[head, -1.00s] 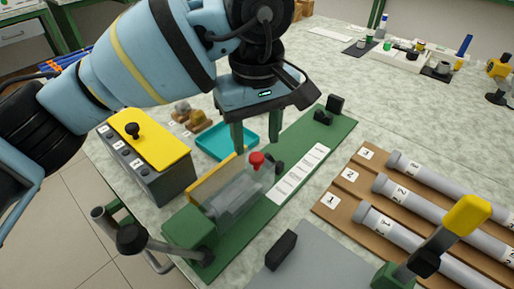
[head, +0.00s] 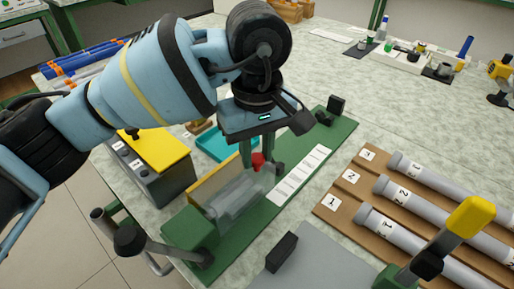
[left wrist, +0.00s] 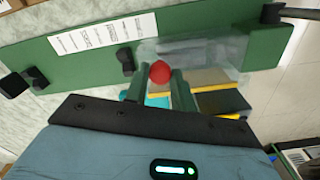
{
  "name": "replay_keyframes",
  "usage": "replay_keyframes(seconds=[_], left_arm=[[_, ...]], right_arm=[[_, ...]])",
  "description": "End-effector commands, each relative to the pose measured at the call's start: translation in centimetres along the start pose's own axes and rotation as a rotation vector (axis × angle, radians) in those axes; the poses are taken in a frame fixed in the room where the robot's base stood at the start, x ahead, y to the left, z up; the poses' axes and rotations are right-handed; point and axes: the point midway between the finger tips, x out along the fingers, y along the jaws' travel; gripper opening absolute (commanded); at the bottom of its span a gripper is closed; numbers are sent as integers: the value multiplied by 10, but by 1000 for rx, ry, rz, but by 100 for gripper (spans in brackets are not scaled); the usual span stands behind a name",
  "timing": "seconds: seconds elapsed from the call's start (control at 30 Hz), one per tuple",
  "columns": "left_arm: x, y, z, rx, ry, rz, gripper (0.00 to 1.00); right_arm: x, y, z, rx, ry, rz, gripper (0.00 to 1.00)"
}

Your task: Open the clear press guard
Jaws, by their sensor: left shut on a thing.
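The clear press guard (head: 238,200) sits over the green press base (head: 318,150) in the head view. It appears lowered, and it shows as a see-through box in the left wrist view (left wrist: 215,52). Its red knob (head: 258,160) is at its far end; the knob also shows in the left wrist view (left wrist: 159,72). My left gripper (head: 258,163) is shut on the red knob, with one green finger on each side of it. The fingers hide part of the knob in the head view. My right gripper is not in view.
A yellow-topped box (head: 160,152) and a teal tray (head: 212,143) stand left of the press. A brown rack (head: 345,200) with grey rods and a yellow-handled lever (head: 468,216) are at the right. A grey pad (head: 305,268) lies in front.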

Motion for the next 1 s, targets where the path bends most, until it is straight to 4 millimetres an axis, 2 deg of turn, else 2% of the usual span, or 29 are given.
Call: replay_keyframes(seconds=[0.47, 1.0], left_arm=[[-4, -1, -4, -3, -60, 25, 0], [-19, -10, -26, -4, -411, 171, 0]], right_arm=[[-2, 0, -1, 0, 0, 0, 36], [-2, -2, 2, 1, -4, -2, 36]])
